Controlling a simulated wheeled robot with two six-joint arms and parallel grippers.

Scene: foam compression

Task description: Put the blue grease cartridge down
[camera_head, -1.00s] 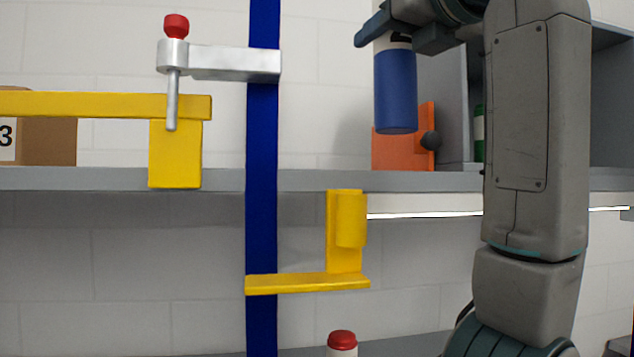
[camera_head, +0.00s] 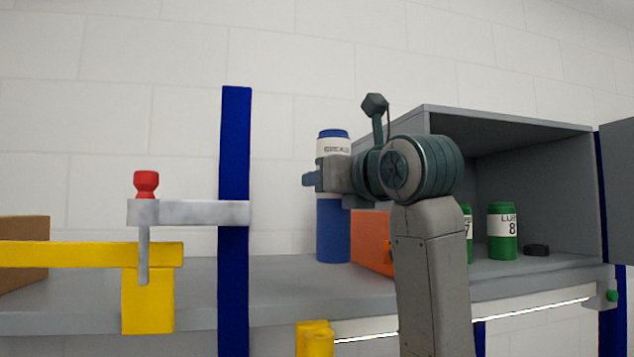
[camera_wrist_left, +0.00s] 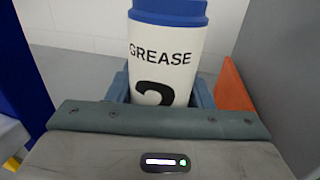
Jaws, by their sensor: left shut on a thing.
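The blue grease cartridge (camera_head: 333,228) stands upright over the grey shelf, with a white "GREASE" label and a blue cap. My left gripper (camera_head: 330,175) is shut around its labelled upper part. In the left wrist view the cartridge (camera_wrist_left: 165,60) sits upright between the fingers, showing "GREASE" and part of a number. Its base is close to the shelf top; I cannot tell whether it touches. My right gripper is not in view.
An orange block (camera_head: 371,240) is just right of the cartridge. A grey cabinet (camera_head: 540,170) holds green cans (camera_head: 503,230) and a small dark disc (camera_head: 536,250). A blue post (camera_head: 234,170) with a clamp (camera_head: 190,213) and a yellow bar (camera_head: 90,254) stand left.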

